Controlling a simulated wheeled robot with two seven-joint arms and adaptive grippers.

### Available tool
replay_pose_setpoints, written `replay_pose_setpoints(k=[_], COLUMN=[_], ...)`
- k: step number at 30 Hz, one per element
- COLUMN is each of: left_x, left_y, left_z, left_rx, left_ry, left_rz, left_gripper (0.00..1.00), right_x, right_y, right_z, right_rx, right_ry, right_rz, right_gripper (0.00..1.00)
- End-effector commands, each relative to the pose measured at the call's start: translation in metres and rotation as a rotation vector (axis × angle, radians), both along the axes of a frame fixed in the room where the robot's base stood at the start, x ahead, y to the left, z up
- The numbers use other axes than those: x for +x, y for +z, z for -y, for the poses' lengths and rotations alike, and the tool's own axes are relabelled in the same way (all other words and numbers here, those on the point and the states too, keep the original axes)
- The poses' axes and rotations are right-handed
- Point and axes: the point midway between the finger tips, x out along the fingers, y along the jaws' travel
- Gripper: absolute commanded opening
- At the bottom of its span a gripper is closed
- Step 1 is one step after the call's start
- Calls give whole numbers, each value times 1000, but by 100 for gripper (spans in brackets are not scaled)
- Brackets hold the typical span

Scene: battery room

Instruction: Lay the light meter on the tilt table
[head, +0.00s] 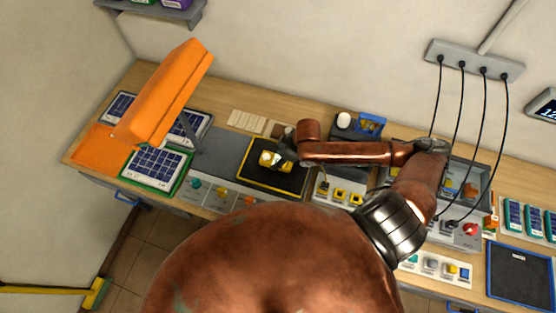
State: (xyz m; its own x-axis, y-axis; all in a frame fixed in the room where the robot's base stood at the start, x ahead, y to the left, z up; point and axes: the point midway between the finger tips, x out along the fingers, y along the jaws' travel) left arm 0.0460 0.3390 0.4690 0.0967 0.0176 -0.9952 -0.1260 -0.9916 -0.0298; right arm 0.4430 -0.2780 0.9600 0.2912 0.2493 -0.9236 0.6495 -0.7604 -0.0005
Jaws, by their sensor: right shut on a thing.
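My right gripper (277,157) reaches in from the right and is shut on a small yellow thing with a pale face, which looks like the light meter (267,160). The gripper's dark fingers hide part of it. It is over a black board with a yellow rim (265,186), perhaps the tilt table. I cannot tell whether the meter touches the board or hangs just above it. My left gripper is not in view.
A large orange lamp-like box (168,92) rises at the left over solar panels (154,166). A grey bin (463,173) and hanging black cables (460,115) stand at the right. Switch strips (216,194) line the bench's front edge. A blue-rimmed dark tray (518,272) lies far right.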

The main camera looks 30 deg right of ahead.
Motion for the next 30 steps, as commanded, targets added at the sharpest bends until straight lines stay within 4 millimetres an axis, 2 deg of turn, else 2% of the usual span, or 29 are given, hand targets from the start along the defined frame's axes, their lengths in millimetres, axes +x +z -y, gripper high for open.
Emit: replay_pose_setpoints(k=[3, 12, 13, 21, 30], left_x=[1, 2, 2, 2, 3], left_y=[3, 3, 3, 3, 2], left_z=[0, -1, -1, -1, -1], left_rx=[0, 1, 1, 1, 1], left_ry=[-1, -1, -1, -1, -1], left_rz=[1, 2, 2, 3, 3], left_gripper=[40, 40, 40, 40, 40], right_x=[0, 0, 0, 0, 0], right_y=[-12, -15, -15, -15, -12], right_z=[0, 0, 0, 0, 0], right_rx=[-1, -1, -1, -2, -2], right_ry=[1, 1, 1, 1, 1], right_rz=[1, 1, 1, 0, 2], right_gripper=[15, 15, 43, 60, 60])
